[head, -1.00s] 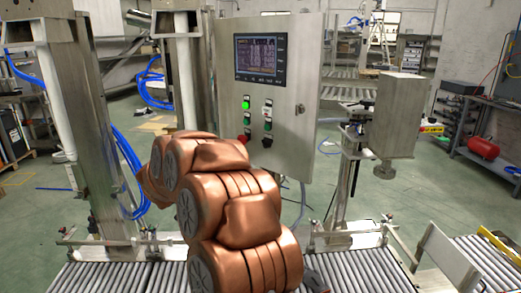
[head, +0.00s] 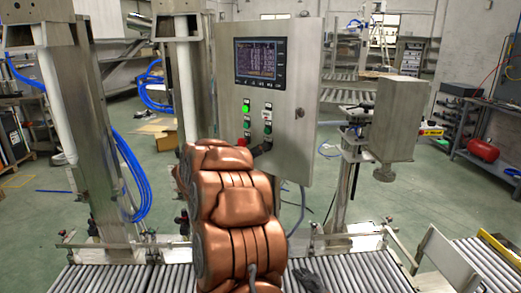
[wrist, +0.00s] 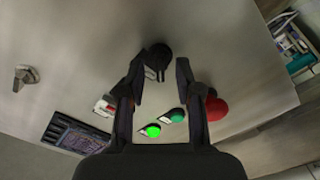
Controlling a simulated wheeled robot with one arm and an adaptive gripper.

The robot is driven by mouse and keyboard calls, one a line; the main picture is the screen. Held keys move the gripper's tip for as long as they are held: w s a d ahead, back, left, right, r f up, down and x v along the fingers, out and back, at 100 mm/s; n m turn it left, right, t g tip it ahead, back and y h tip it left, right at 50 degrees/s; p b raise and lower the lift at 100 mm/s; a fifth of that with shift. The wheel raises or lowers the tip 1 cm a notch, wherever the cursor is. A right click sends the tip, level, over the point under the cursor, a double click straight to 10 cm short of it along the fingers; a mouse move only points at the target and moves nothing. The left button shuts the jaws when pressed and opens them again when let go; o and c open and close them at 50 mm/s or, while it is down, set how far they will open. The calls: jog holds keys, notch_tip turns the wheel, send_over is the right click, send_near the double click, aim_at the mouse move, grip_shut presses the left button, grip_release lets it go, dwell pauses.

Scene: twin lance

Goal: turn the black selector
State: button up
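The black selector (wrist: 158,56) is a round knob on the steel control panel (wrist: 110,45) in the wrist view. My gripper (wrist: 160,78) is open, with one finger on each side of the line toward the selector. The selector shows between and just beyond the fingertips. I cannot tell whether the fingers touch it.
A lit green button (wrist: 153,131), a second green button (wrist: 177,116) and a red button (wrist: 216,108) sit close to the fingers. A screen (head: 260,62) is above, and a door latch (head: 300,111) is at the right. Roller conveyors (head: 360,275) run below.

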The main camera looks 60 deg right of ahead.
jog(key=shift+d, duration=0.3)
jog(key=shift+c, duration=0.4)
grip_shut()
